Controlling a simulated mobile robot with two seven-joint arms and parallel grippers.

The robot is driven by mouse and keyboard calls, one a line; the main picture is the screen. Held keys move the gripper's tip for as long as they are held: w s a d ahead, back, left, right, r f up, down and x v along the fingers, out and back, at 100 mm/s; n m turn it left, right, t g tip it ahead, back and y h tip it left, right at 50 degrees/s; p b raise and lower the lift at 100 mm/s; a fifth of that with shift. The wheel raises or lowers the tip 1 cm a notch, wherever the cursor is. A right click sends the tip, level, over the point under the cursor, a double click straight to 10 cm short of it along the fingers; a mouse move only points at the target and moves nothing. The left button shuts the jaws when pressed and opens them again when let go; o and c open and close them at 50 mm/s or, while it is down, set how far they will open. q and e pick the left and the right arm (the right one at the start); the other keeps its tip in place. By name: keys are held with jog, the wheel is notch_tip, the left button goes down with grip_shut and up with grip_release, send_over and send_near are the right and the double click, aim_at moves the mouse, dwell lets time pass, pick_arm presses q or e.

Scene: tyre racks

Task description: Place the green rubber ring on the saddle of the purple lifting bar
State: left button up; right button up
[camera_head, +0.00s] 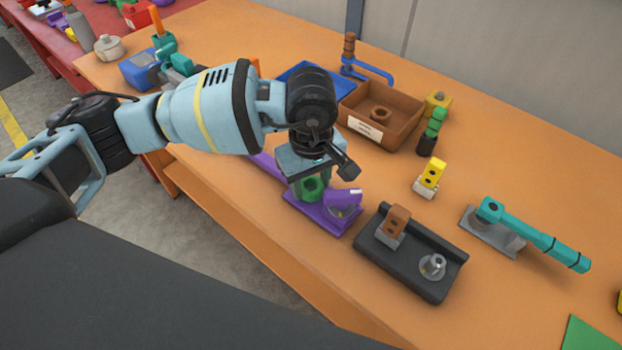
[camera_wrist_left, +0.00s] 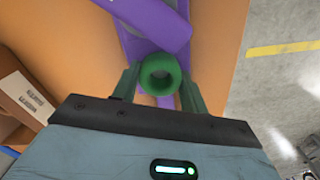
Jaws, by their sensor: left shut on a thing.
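The green rubber ring (camera_head: 312,188) is between the fingers of my left gripper (camera_head: 311,192), which is shut on it. In the left wrist view the ring (camera_wrist_left: 160,74) shows as a thick round ring between the two green fingers (camera_wrist_left: 161,92). The purple lifting bar (camera_head: 322,218) lies on the orange bench under the ring; it also shows in the left wrist view (camera_wrist_left: 155,22). The ring is over or at the bar; I cannot tell whether they touch. The saddle is not clearly visible. My right gripper is not in view.
A black tray (camera_head: 405,280) with a brown-topped block and a metal piece stands right of the bar. A brown box (camera_head: 400,115) and a blue tray stand behind. A yellow block (camera_head: 431,175) and a teal-handled tool (camera_head: 535,236) lie further right. Bench front edge is close.

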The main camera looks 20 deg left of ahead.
pick_arm(q)
jog(key=o, duration=1)
jog(key=shift+f, duration=0.1)
jog(key=shift+c, duration=0.2)
notch_tip(320, 180, up, 12)
